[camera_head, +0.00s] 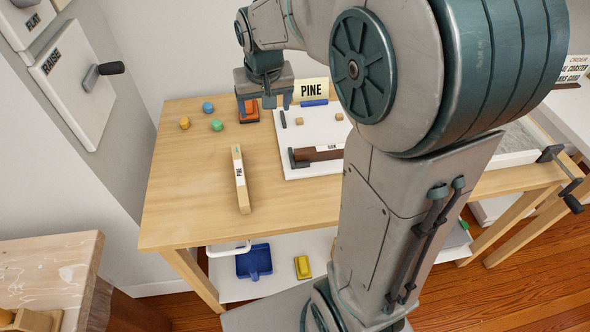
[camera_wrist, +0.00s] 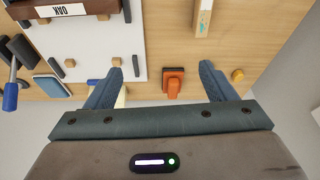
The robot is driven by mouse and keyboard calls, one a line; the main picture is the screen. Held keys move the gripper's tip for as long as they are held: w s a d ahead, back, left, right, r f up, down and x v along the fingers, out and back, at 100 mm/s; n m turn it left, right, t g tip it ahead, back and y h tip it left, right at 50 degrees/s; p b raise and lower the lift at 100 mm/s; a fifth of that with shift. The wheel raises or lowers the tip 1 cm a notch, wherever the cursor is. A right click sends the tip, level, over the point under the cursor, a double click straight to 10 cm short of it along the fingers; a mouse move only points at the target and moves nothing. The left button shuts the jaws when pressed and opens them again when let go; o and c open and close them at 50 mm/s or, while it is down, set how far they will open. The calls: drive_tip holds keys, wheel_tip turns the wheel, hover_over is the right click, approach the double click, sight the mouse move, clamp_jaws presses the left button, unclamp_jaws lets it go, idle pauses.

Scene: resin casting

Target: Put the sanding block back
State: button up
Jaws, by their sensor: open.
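An orange block with a raised grip (camera_head: 250,111), which looks like the sanding block, sits near the back edge of the wooden table. It also shows in the wrist view (camera_wrist: 173,84), between and beyond my fingertips. My gripper (camera_head: 263,105) is over the back of the table close to this block, with its fingers apart and nothing between them; it also shows in the wrist view (camera_wrist: 161,72). My arm hides part of the board.
Green (camera_head: 217,125), blue (camera_head: 208,107) and yellow (camera_head: 184,123) small pieces lie left of the block. A wooden bar labelled PINE (camera_head: 240,180) lies nearer the front. A PINE card (camera_head: 313,90) stands behind the board. The table's front left is clear.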

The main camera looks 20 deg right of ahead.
drive_tip(key=s+f+n+g, duration=0.1)
drive_tip(key=s+f, duration=0.1)
drive_tip(key=s, duration=1.7)
drive_tip(key=shift+s+f+y, duration=0.2)
drive_tip(key=shift+s+y, duration=0.05)
drive_tip(key=shift+y, duration=0.05)
drive_tip(key=shift+c, duration=0.3)
